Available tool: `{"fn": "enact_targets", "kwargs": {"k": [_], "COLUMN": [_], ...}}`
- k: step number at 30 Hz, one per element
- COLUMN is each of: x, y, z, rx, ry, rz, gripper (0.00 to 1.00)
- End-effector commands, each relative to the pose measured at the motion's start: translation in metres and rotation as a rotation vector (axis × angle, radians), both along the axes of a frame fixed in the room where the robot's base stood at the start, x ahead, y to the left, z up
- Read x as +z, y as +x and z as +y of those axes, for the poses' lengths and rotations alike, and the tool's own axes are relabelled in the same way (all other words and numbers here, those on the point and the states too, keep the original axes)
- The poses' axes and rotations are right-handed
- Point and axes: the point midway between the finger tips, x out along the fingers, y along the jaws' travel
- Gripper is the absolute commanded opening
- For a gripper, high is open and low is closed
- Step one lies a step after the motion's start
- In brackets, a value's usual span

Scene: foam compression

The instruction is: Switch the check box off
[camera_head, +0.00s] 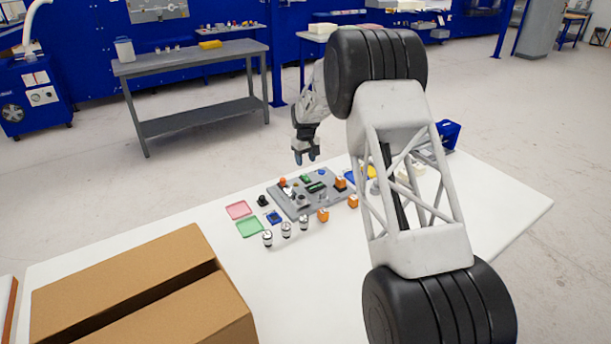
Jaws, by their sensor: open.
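My gripper (305,157) hangs in the air above the back edge of a grey board on the white table. It points down, its fingers are apart, and I see nothing between them. The grey board (290,210) carries several small parts, including an orange-topped part (283,182), a dark display (317,187) and a blue part (322,171). I cannot tell which part is the check box, and no switch position can be read at this size. A small blue-and-black block (274,217) sits at the board's left front.
A red tray (238,210) and a green tray (249,227) lie left of the board. Several silver cylinders (286,229) and orange blocks (323,215) stand in front. A large cardboard box (130,285) fills the near left. My arm hides the table's right part.

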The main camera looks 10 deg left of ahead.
Motion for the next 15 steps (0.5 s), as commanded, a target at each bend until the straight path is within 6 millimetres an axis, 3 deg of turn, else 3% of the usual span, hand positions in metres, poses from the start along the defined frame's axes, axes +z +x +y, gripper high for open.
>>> {"fn": "enact_targets", "kwargs": {"k": [15], "x": [-0.048], "y": [0.000], "z": [0.000], "rx": [0.000], "ry": [-0.001], "rz": [0.002], "gripper": [0.51]}}
